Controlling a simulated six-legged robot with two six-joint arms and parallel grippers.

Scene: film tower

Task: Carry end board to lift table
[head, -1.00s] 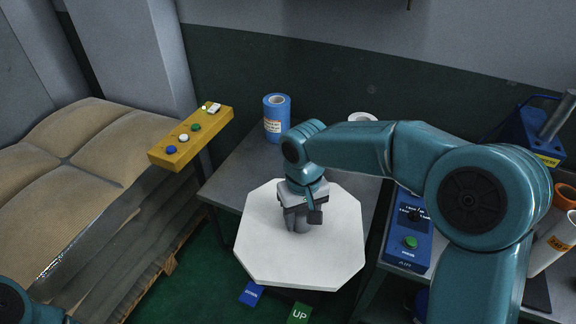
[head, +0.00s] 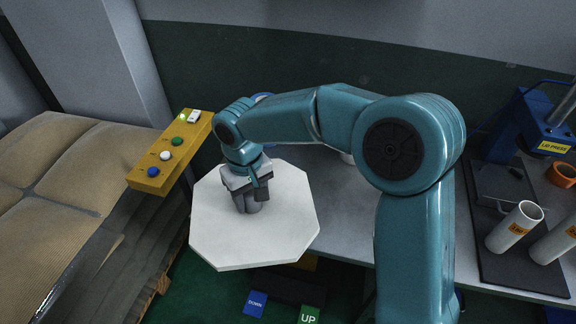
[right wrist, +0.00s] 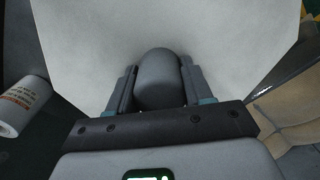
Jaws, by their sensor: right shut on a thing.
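The end board is a white octagonal board (head: 280,225) with a grey knob on top. My right gripper (head: 248,203) is shut on the knob, and the board hangs level below it. In the right wrist view the rounded grey knob (right wrist: 158,82) sits between both fingers, with the white board (right wrist: 215,40) beyond it. The blue DOWN pedal (head: 256,303) and green UP pedal (head: 309,314) are on the floor in front of the board. I cannot make out the lift table's top; the board hides what is under it. My left gripper is not in view.
A yellow button box (head: 170,152) is close to the board's left. Bulging tan sacks (head: 65,190) are stacked at the left. A grey bench (head: 345,215) runs behind and to the right. It carries a blue lid press (head: 535,130) and white tubes (head: 515,226).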

